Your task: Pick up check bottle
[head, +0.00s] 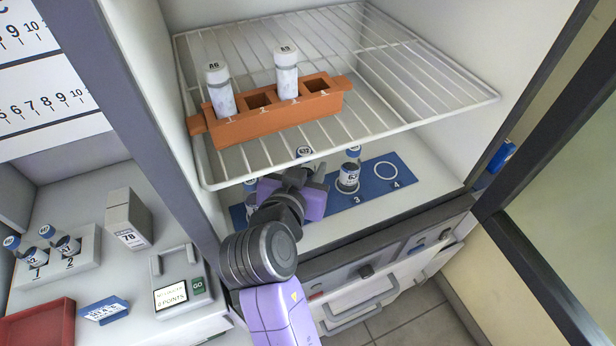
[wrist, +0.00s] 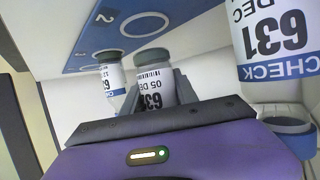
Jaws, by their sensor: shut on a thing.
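In the head view my gripper (head: 308,178) is under the wire shelf, over the blue mat (head: 376,184). In the wrist view, where things appear upside down, its grey jaws (wrist: 187,88) are shut on a check bottle (wrist: 153,80) with a grey base and a label reading "05 DEC". The lower part of this bottle in the picture is hidden by my gripper. Its cap (head: 305,152) shows in the head view. The ring by the number 2 (wrist: 145,25) is bare. Another bottle (head: 348,178) stands at ring 3. A nearer bottle (wrist: 280,45) reads "CHECK 631".
The wire shelf (head: 440,85) is close above my gripper and bears an orange rack (head: 270,122) with two bottles. Ring 4 (head: 386,171) is empty. A bottle (head: 250,186) stands left of my gripper. The incubator's side wall and open door bound the space.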

